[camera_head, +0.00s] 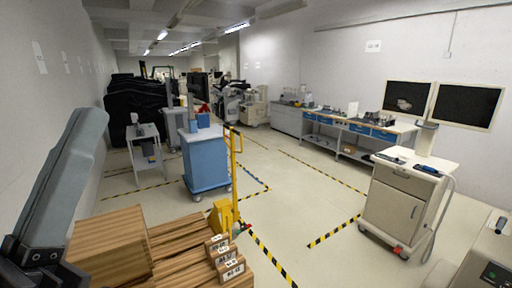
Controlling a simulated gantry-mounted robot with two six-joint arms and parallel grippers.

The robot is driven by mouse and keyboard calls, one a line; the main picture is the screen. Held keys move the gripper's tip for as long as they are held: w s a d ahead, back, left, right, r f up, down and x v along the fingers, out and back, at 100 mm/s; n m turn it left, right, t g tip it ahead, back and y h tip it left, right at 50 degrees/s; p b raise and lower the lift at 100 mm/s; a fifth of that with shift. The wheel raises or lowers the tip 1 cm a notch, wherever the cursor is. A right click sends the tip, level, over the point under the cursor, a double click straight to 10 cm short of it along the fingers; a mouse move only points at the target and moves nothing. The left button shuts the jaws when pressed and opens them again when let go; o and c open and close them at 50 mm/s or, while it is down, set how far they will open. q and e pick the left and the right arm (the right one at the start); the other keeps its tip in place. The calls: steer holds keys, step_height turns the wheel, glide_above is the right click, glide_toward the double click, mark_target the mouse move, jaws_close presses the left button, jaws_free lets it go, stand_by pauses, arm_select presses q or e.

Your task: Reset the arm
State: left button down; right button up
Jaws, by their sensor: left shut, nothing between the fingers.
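My left arm comes in from the left edge as a grey link. My left gripper (42,266) is the dark part in the lower left corner, partly cut off by the frame edge. It is shut and empty, close beside a wooden box (108,245) in this view. My right gripper is not in view.
Wooden slats (180,250) with small labelled boxes (229,268) lie at the bottom. A yellow pallet jack (223,215) and a blue cart (206,167) stand beyond. A white cart with monitors (396,205) stands right. The central floor (290,205) is clear.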

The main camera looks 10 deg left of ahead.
arm_select(q)
step_height(320, 180, up, 15)
steer(key=m+p, duration=0.1)
steer(key=p, duration=1.4)
steer(key=shift+w+g+p, duration=0.3)
steer(key=shift+w+p, duration=0.05)
steer(key=shift+w, duration=0.05)
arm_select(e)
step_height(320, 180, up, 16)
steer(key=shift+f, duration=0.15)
